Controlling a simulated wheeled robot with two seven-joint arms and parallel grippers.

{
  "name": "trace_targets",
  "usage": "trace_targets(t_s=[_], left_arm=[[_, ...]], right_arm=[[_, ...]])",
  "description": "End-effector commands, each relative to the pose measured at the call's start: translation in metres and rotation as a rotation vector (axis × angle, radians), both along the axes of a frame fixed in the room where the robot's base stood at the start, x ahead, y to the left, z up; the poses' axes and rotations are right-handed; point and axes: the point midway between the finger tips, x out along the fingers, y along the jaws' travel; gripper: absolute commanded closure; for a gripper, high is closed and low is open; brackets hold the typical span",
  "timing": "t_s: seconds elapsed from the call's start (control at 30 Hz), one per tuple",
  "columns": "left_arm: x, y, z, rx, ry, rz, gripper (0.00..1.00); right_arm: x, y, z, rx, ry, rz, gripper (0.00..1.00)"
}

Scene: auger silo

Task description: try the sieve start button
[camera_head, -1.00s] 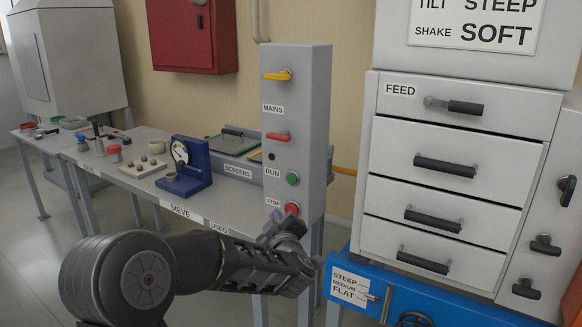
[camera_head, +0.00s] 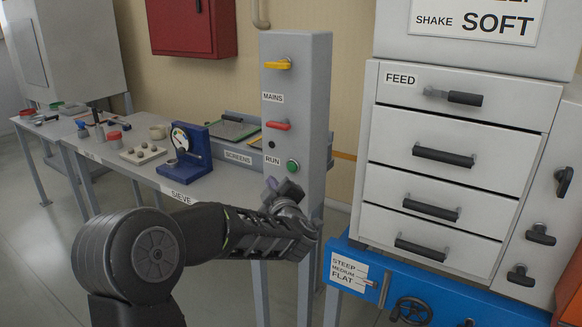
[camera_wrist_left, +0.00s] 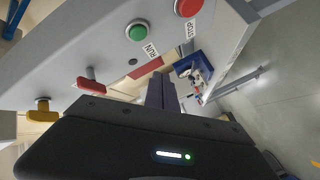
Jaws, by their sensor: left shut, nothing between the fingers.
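A tall grey control post (camera_head: 311,110) stands at the end of the sieve table. On its face are a yellow handle (camera_head: 278,64) above the MAINS label, a red handle (camera_head: 277,125), and the green RUN button (camera_head: 293,166). My left gripper (camera_head: 283,188) is shut and empty, just below the green button in the head view. It hides the STOP button there. In the left wrist view the green RUN button (camera_wrist_left: 138,31) and red STOP button (camera_wrist_left: 187,6) are clear of my shut fingers (camera_wrist_left: 162,95). I cannot tell whether the gripper touches the post.
The table holds a blue stand with a dial (camera_head: 193,152), a tray of small cups (camera_head: 142,155) and jars. A white drawer cabinet (camera_head: 455,150) on a blue base (camera_head: 350,254) stands to the right. A red wall box (camera_head: 193,27) hangs behind.

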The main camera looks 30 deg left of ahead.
Motion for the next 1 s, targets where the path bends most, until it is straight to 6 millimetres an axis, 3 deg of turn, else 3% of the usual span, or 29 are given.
trace_targets(t_s=[0.3,0.5,1.0], left_arm=[[0.042,0.001,0.0,-0.001,0.001,0.0,1.0],[0.059,0.001,0.0,0.0,0.002,0.0,1.0],[0.062,0.001,0.0,0.0,0.001,0.001,1.0]], right_arm=[[0.0,0.0,0.013,0.0,0.001,0.0,0.64],[0.0,0.0,0.015,0.0,0.001,0.0,0.64],[0.0,0.0,0.015,0.0,0.001,0.0,0.64]])
